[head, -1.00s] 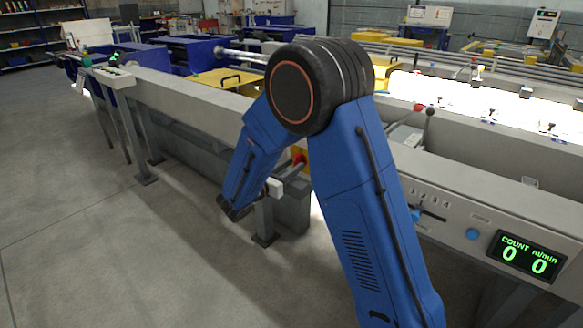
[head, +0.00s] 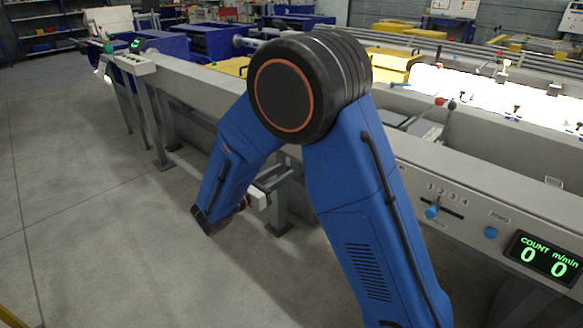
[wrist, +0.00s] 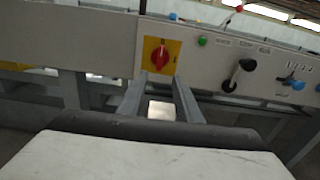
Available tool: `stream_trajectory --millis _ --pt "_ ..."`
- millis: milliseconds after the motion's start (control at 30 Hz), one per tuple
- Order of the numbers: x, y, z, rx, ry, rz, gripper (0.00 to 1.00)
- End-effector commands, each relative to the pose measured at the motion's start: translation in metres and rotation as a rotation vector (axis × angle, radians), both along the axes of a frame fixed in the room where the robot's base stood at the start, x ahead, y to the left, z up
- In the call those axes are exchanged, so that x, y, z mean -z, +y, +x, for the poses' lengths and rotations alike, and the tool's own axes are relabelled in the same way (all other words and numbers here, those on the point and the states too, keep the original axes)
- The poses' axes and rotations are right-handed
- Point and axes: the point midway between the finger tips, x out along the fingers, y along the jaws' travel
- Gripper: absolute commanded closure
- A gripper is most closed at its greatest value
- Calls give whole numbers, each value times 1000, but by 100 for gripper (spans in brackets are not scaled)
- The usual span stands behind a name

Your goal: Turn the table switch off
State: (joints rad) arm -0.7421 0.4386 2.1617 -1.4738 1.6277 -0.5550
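The table switch (wrist: 159,57) is a red rotary knob on a yellow plate, set in the table's grey front panel in the wrist view. The knob looks about upright, but its marks are too small to read. My gripper (wrist: 160,78) has two grey fingers apart, with nothing held between them. In the head view my arm hides the switch, and my gripper (head: 275,178) shows partly behind my forearm, low beside the table front.
Right of the switch are a green button (wrist: 202,41), a black-handled lever (wrist: 240,72) and a blue slider knob (wrist: 297,85). The slider (head: 432,212), a blue button (head: 490,232) and a display reading 0 and 0 (head: 543,258) show in the head view. Floor at left is clear.

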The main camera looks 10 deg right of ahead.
Motion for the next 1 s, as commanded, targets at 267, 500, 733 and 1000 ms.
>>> stream_trajectory --millis 267,500,733,1000 --pt "0 28 -20 -1 1 1 69" --pt "0 33 -24 1 0 0 69" --pt "0 32 -24 2 0 1 69" --pt "-17 -21 -40 119 -18 138 69"
